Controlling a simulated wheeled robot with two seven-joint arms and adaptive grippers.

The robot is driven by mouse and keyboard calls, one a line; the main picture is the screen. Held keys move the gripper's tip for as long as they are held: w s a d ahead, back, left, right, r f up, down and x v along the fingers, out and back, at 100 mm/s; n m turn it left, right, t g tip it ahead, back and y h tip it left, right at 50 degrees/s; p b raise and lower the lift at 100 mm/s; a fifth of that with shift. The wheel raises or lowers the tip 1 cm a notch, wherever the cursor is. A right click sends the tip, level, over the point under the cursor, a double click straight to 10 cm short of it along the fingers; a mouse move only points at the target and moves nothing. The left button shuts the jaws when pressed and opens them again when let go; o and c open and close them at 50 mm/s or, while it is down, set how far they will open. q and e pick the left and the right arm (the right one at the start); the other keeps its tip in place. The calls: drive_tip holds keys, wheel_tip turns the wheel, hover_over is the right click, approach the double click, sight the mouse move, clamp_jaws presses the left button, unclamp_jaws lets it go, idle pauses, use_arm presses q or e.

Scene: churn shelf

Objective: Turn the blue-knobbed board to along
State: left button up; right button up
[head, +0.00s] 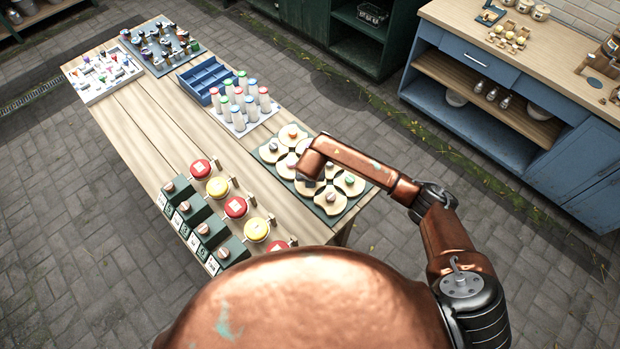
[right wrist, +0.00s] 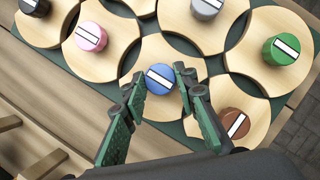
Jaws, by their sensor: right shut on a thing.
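The blue knob (right wrist: 158,80) stands on a pale wooden board (right wrist: 163,50) with curved-in sides, in the right wrist view. Its white stripe slopes down to the right. My right gripper (right wrist: 160,86) is shut on this knob, one finger on each side. In the head view the right gripper (head: 308,179) is over the group of boards and hides the blue knob. Neighbouring boards carry pink (right wrist: 91,36), green (right wrist: 281,49), brown (right wrist: 235,123) and grey (right wrist: 207,8) knobs. My left gripper is not in view.
The boards sit close together on a dark green panel (head: 331,219) at the table's right edge. White bottles with coloured caps (head: 238,99) stand behind it. Red and yellow round pieces (head: 217,187) line the near left. The table's middle planks (head: 165,125) are clear.

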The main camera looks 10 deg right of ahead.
drive_tip(key=shift+s+f, duration=0.1)
idle(0.3)
drive_tip(key=o, duration=1.2)
drive_tip(key=shift+c, duration=0.2)
drive_tip(key=shift+r, duration=0.25)
drive_tip(key=d+v, duration=0.1)
drive_tip(key=v, duration=1)
drive_tip(key=shift+s+a+r, duration=0.2)
drive_tip(key=shift+a+r, duration=0.05)
drive_tip(key=shift+a, duration=0.25)
